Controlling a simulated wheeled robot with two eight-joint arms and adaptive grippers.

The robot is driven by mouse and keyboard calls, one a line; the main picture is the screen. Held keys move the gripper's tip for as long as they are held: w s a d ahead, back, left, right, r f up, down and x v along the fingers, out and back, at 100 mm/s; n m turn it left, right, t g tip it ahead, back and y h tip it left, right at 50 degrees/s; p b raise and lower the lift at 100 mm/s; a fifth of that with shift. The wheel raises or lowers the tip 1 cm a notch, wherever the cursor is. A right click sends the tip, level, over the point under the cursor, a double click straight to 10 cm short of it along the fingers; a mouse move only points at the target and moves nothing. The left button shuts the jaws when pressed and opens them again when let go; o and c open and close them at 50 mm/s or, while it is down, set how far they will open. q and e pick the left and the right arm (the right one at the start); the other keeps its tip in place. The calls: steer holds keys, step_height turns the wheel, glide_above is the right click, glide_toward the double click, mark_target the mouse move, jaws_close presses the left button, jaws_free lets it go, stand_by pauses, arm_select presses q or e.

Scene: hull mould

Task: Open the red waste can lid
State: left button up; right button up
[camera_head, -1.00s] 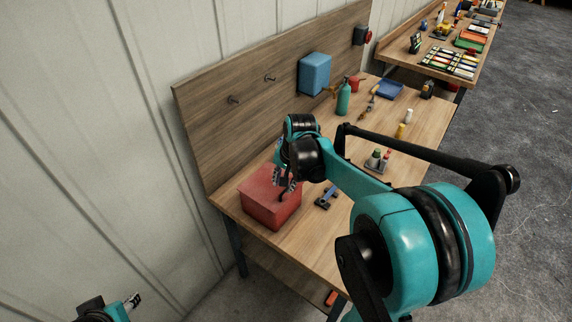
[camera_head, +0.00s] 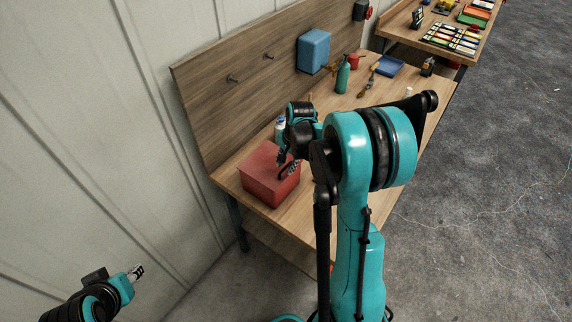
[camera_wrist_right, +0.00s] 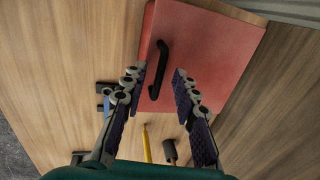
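The red waste can (camera_head: 268,190) is a box on the near end of the wooden bench, with its flat red lid (camera_head: 262,158) down on it. In the right wrist view the lid (camera_wrist_right: 215,50) fills the upper middle, with a black bar handle (camera_wrist_right: 159,68) near its left side. My right gripper (camera_head: 285,165) is at the right part of the lid. In the wrist view this gripper (camera_wrist_right: 158,76) is open and empty, its fingertips apart on either side of the handle's line. Whether they touch it is unclear. My left gripper (camera_head: 137,272) is far off at lower left, its fingers too small to judge.
A green bottle (camera_head: 343,76), a blue tray (camera_head: 389,66) and a wall-mounted blue box (camera_head: 314,50) are farther along the bench. In the wrist view a yellow pencil-like item (camera_wrist_right: 147,143) and a dark cylinder (camera_wrist_right: 169,151) lie below the can. A wooden backboard (camera_head: 235,95) stands behind.

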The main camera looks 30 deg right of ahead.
jaws_close()
steer(key=shift+r, duration=0.1)
